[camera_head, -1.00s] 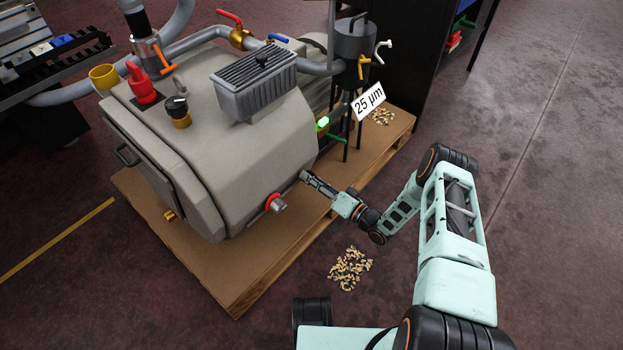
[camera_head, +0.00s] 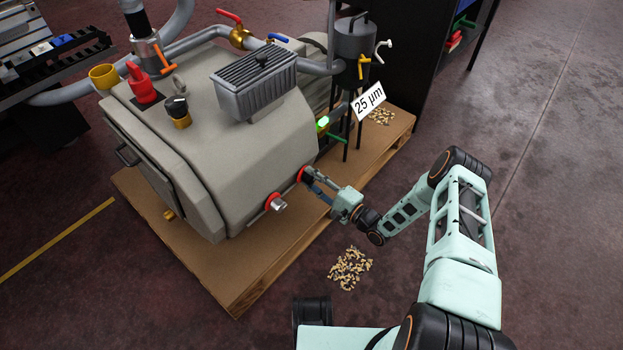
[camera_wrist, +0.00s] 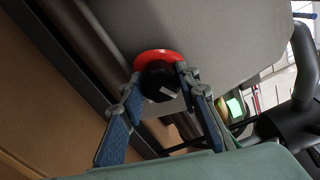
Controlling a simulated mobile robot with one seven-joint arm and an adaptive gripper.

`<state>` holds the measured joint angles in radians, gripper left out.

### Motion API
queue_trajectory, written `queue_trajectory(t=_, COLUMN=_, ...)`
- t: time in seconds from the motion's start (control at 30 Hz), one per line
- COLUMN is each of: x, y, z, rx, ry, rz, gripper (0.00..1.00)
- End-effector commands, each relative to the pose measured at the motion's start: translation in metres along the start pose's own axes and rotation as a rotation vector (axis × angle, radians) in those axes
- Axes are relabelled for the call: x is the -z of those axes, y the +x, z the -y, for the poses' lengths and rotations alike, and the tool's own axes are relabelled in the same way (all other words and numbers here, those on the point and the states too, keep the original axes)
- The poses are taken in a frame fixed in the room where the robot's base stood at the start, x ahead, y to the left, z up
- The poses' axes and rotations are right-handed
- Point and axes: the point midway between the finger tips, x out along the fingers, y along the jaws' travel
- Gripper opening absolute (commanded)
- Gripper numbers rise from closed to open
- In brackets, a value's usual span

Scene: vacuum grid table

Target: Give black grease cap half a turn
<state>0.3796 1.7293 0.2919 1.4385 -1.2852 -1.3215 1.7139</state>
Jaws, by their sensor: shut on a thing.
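The black grease cap (camera_wrist: 158,82) sits on a red ring (camera_wrist: 160,56) on the side of the beige pump housing (camera_head: 215,150). It has a pale mark on its face. My gripper (camera_wrist: 159,84) has its two blue fingers on either side of the cap, with the tips at its edges, shut on it. In the head view, my gripper (camera_head: 310,180) reaches the housing's lower right side. The red ring (camera_head: 301,174) shows there beside the fingertips; the cap is mostly hidden by them.
A silver cap with a red ring (camera_head: 277,203) sits just left of my gripper on the same side. The pump stands on a wooden pallet (camera_head: 240,275). Scattered small pieces (camera_head: 351,268) lie on the floor. A label reading 25 µm (camera_head: 367,101) is above.

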Motion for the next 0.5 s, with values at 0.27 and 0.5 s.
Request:
queue_trajectory(t=0.27, x=-0.0007, y=-0.0007, z=-0.0006, rx=-0.007, ry=0.247, rz=-0.006, gripper=0.05)
queue_trajectory(t=0.5, x=-0.0005, y=-0.0011, z=-0.0010, rx=-0.012, ry=0.408, rz=-0.011, gripper=0.05)
